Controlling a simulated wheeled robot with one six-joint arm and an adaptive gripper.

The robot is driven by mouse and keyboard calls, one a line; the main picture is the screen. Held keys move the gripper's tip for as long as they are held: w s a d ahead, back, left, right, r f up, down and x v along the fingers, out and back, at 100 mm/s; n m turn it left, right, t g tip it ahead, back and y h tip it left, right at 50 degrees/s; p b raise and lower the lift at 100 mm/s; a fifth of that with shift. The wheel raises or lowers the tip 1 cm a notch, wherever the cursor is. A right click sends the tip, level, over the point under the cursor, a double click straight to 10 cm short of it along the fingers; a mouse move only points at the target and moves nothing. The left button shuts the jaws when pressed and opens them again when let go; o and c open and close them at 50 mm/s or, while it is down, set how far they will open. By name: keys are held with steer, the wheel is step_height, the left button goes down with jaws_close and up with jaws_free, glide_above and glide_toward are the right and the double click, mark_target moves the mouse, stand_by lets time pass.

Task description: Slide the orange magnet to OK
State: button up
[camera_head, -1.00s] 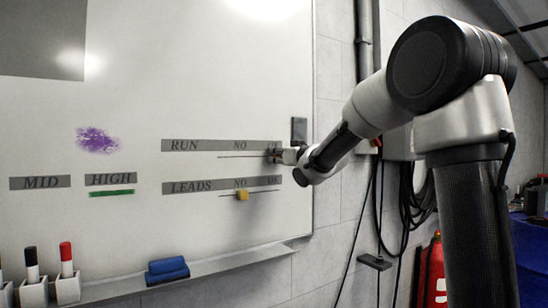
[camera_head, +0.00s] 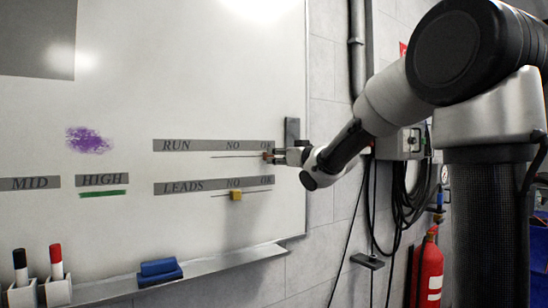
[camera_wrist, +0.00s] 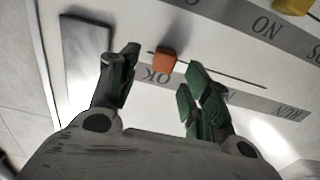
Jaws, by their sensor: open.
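The orange magnet (camera_head: 266,156) is on the thin line under the RUN strip (camera_head: 214,146) of the whiteboard. It sits below the OK label, near the line's right end. In the wrist view, which is turned over, the orange magnet (camera_wrist: 166,61) is beside the OK label (camera_wrist: 154,76). My gripper (camera_head: 277,156) is close to the board at the magnet's right. In the wrist view my gripper (camera_wrist: 160,72) is open, with green-padded fingers apart on either side of the magnet. I see gaps between both fingers and the magnet.
A yellow magnet (camera_head: 236,195) is on the LEADS line under NO; it also shows in the wrist view (camera_wrist: 292,5). A dark block (camera_head: 291,132) is at the board's right edge. A ledge (camera_head: 215,267) holds a blue eraser (camera_head: 160,272).

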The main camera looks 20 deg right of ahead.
steer(key=v, duration=0.7)
steer(key=shift+s, duration=0.1)
